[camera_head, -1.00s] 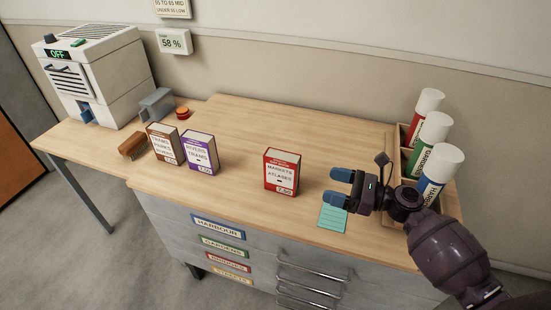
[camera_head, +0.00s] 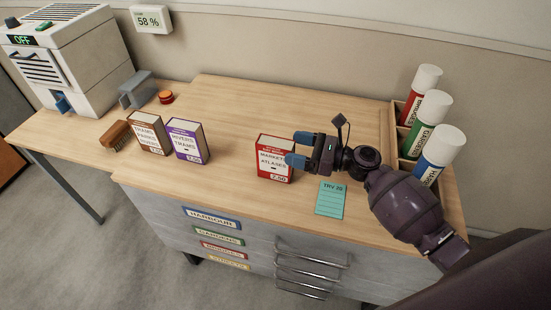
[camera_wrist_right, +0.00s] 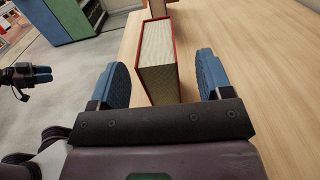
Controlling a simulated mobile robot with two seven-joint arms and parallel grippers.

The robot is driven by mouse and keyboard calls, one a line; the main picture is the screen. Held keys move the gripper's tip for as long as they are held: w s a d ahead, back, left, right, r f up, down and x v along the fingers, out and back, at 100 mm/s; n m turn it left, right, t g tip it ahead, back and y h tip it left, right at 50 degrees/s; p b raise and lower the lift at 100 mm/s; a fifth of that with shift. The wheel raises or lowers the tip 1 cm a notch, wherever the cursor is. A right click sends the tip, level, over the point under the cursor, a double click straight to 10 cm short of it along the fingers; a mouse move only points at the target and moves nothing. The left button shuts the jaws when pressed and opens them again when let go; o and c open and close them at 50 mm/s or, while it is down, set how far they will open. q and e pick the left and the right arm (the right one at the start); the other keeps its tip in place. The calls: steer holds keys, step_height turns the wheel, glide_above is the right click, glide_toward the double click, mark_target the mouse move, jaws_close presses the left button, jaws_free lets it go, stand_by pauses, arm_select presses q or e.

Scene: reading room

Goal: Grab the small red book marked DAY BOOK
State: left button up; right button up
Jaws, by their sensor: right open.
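The small red book (camera_head: 273,160) stands upright near the front middle of the desk. Its white label reads MARKETS, ATLASES and 7.50; the small top line is too fine to read surely. My right gripper (camera_head: 297,149) is open at the book's right side. In the right wrist view, the book's pale page block and red cover edges (camera_wrist_right: 158,55) show between the two blue fingers of my right gripper (camera_wrist_right: 161,64), with gaps on both sides. My left gripper (camera_wrist_right: 40,74) shows at the left edge of that view, away from the desk; its opening is unclear.
A brown book (camera_head: 148,134) and a purple book (camera_head: 187,142) stand to the left, with a brush (camera_head: 116,135) beside them. A teal note (camera_head: 330,199) lies below my right arm. A rack with several tubes (camera_head: 426,97) stands at right. The desk behind the red book is clear.

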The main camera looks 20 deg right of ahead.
mark_target(279, 146)
steer(key=x, duration=0.5)
steer(key=shift+s+f, duration=0.1)
steer(key=shift+f, duration=0.05)
jaws_close()
